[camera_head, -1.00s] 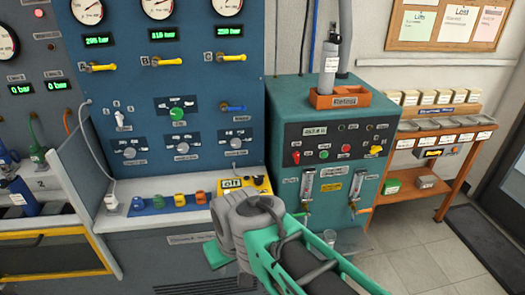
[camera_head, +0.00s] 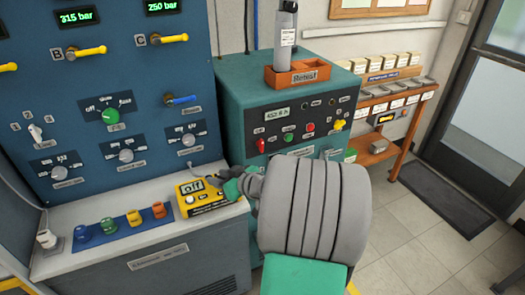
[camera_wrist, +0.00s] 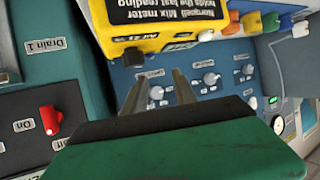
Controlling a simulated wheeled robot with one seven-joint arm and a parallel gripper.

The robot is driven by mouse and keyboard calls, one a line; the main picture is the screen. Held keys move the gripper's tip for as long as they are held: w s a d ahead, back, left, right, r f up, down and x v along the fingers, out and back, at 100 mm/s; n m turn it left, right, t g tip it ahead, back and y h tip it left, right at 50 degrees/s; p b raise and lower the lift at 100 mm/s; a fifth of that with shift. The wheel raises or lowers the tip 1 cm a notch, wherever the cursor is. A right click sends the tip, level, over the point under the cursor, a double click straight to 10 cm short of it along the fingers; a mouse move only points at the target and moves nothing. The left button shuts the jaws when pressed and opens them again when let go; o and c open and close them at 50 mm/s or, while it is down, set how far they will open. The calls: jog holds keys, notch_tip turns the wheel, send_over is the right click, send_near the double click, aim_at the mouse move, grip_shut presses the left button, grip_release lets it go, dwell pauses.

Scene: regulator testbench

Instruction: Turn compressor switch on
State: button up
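The teal cabinet (camera_head: 232,110) has a dark control panel with a red switch (camera_head: 260,144) at its left end. A red switch with an "On" label also shows at the left in the wrist view (camera_wrist: 50,121). It looks like the same switch, but I cannot read a compressor label. My gripper (camera_wrist: 160,80) has its two fingers apart with nothing between them. In the head view my gripper (camera_head: 222,180) is low, in front of the gap between the blue panel and the cabinet, beside the yellow meter (camera_head: 198,194). The fingertips are hard to make out there.
The yellow meter is very close above the fingers in the wrist view (camera_wrist: 165,25). Colored plugs (camera_head: 134,217) stand on the white ledge left of it. A green button (camera_head: 287,137), a red button (camera_head: 310,127) and a yellow switch (camera_head: 339,124) share the cabinet panel.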

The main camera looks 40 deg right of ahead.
aim_at(263, 145)
jog(key=s+d+r+m+t+h, duration=0.1)
jog(key=s+d+m+t+h, duration=0.15)
jog(key=d, duration=0.55)
jog(key=s+d+r+m+t+h, duration=0.2)
jog(key=s+d+h, duration=0.2)
jog(key=d, duration=0.4)
jog(key=x, duration=0.4)
jog(key=p+x, duration=0.1)
jog(key=x, duration=0.2)
jog(key=shift+w+d+f, duration=0.1)
jog(key=shift+f, duration=0.15)
jog(key=shift+w+d+f+g, duration=0.1)
jog(key=shift+w+g, duration=0.1)
jog(key=shift+g, duration=0.05)
jog(key=shift+c, duration=0.3)
grip_shut()
